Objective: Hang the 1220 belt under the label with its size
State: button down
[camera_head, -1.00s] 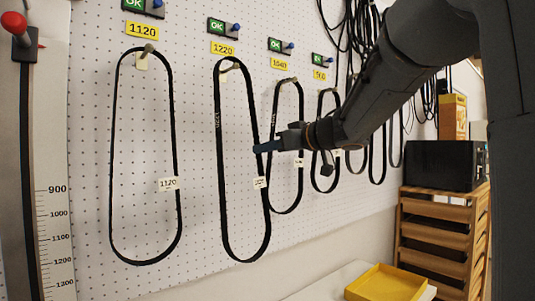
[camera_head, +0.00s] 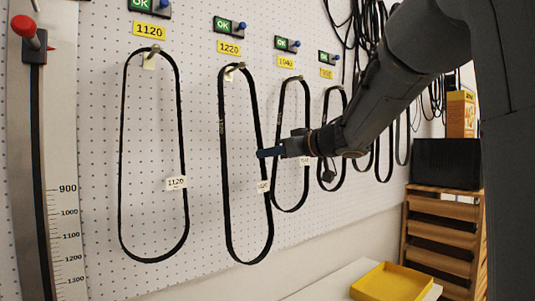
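The 1220 belt (camera_head: 225,165) is a long black loop hanging from a peg (camera_head: 233,69) on the white pegboard, under the yellow 1220 label (camera_head: 229,47). A small white tag (camera_head: 263,186) is on its right strand. My gripper (camera_head: 262,153) points left, with its blue fingertips in front of or beside the belt's right strand; I cannot tell whether they touch it. The fingers are seen from the side, so the gap between them is hidden. A green OK sign with a blue knob (camera_head: 242,26) is above the label.
The 1120 belt (camera_head: 121,160) hangs to the left. Two shorter belts, one of them the 1040 belt (camera_head: 309,130), hang to the right, near my arm. A yellow tray (camera_head: 391,283) sits on a white surface below. A wooden drawer unit (camera_head: 440,235) stands at right.

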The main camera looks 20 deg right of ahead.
jog(key=shift+f, duration=0.15)
jog(key=c, duration=1.9)
grip_release()
jog(key=shift+s+d, duration=0.1)
jog(key=b+v, duration=0.1)
jog(key=v, duration=0.7)
jog(key=w+d+f+m+g+h, duration=0.2)
jog(key=f+m+h, duration=0.6)
jog(key=f, duration=1.3)
jog(key=s+a+f+g+h, duration=0.1)
jog(key=s+f+g, duration=0.2)
jog(key=s+f, duration=0.45)
jog(key=s+a+f+g+h, duration=0.1)
jog(key=s+f+g, duration=0.3)
jog(key=f, duration=0.6)
jog(key=s+a+f+g, duration=0.1)
jog(key=s+f, duration=0.1)
jog(key=s, duration=0.3)
jog(key=s+a+f+g+y, duration=0.1)
jog(key=s+a+f, duration=0.1)
jog(key=s, duration=0.2)
jog(key=s+a+f+n+g, duration=0.1)
jog(key=s+a+f, duration=0.1)
jog(key=s, duration=0.3)
jog(key=shift+s+a+f+g+y, duration=0.1)
jog(key=shift+s+f+g+y, duration=0.25)
jog(key=shift+f, duration=0.2)
